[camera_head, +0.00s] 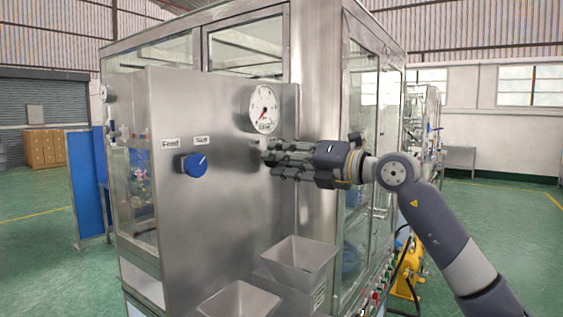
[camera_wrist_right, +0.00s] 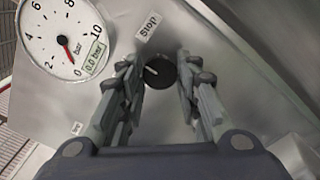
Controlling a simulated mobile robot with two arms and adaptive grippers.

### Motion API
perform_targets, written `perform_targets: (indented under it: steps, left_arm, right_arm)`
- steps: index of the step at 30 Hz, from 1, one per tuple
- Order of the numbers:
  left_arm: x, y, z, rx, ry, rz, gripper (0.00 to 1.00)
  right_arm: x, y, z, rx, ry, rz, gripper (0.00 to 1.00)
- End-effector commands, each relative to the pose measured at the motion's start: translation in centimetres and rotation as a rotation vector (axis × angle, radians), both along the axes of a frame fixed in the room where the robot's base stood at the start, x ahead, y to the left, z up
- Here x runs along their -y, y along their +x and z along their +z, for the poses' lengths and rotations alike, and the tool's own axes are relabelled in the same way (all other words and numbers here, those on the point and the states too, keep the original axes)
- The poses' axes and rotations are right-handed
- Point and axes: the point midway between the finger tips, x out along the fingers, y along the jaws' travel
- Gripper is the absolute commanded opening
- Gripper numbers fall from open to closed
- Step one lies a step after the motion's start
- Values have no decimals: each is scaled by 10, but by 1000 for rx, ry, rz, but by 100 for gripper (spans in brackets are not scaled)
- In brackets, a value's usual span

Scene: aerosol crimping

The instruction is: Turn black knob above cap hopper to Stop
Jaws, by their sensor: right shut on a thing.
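The black knob (camera_wrist_right: 161,71) sits on the steel panel in the right wrist view, with a white pointer line slanting to the upper left. The "Stop" label (camera_wrist_right: 149,27) is above it, and a second small label (camera_wrist_right: 77,128), too small to read, is at the lower left. My right gripper (camera_wrist_right: 162,82) has its fingers on both sides of the knob and is shut on it. In the head view my right gripper (camera_head: 268,158) reaches the panel from the right and hides the knob. My left gripper is not in view.
A pressure gauge (camera_head: 264,109) is above the knob. A blue knob (camera_head: 194,164) with "Feed" and another label is to the left. Steel hoppers (camera_head: 300,252) stick out below. The cabinet's glass side (camera_head: 362,110) stands behind my right arm.

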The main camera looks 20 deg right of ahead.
Motion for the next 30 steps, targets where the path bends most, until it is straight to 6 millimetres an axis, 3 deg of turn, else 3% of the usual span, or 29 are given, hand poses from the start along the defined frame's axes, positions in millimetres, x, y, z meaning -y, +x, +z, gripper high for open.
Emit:
perform_targets:
  steps: [18, 30]
  left_arm:
    - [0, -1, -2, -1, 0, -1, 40]
    - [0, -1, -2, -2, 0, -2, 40]
  right_arm:
    - [2, 1, 0, -342, 444, -4, 7]
    - [2, 1, 0, -472, 609, -3, 7]
